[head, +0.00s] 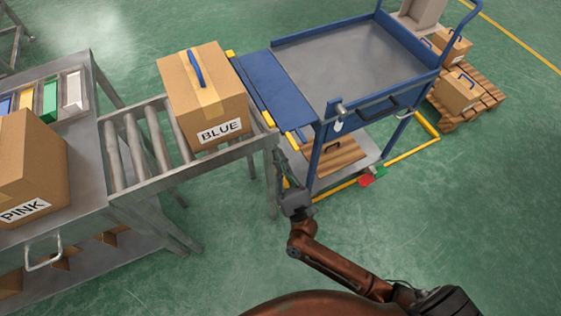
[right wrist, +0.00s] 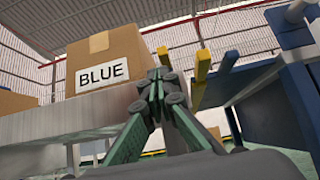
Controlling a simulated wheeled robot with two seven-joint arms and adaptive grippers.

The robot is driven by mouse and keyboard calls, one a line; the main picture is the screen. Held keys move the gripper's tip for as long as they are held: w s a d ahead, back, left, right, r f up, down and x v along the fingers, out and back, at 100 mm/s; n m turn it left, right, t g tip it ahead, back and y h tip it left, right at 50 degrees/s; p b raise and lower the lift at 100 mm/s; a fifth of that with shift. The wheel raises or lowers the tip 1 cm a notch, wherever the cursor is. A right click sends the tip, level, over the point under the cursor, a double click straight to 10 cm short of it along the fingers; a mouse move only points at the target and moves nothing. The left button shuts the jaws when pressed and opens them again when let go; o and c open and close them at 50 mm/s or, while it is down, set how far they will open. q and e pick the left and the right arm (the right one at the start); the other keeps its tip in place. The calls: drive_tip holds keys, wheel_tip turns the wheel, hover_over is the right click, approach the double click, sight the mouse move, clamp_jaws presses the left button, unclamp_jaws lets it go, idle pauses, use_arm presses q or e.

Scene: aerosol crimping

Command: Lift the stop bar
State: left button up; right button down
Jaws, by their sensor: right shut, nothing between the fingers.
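The stop bar (head: 268,118) appears as a yellow-ended bar at the conveyor's right end. The box hides part of it, and I cannot clearly tell its full shape. Yellow parts (right wrist: 202,70) also show in the right wrist view, just right of my fingers. The cardboard box marked BLUE (head: 205,95) sits on the rollers against that end. My right gripper (head: 280,158) is below and beside the conveyor's near right corner. In the right wrist view its fingers (right wrist: 162,62) are together and empty, pointing up beside the box (right wrist: 108,60). My left gripper is out of view.
A blue flap (head: 270,88) bridges the conveyor (head: 135,150) and a blue cart (head: 350,60) with an empty grey top. A box marked PINK (head: 30,165) stands on the left table. A pallet with boxes (head: 470,100) is at the back right. Green floor is open at lower right.

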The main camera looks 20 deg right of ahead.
sight(273, 140)
drive_tip(key=x, duration=0.5)
drive_tip(key=shift+w+r, duration=0.1)
drive_tip(key=shift+w, duration=0.1)
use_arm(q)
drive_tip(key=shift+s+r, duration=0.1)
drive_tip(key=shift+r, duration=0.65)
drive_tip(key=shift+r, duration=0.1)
use_arm(e)
drive_tip(key=shift+r, duration=0.1)
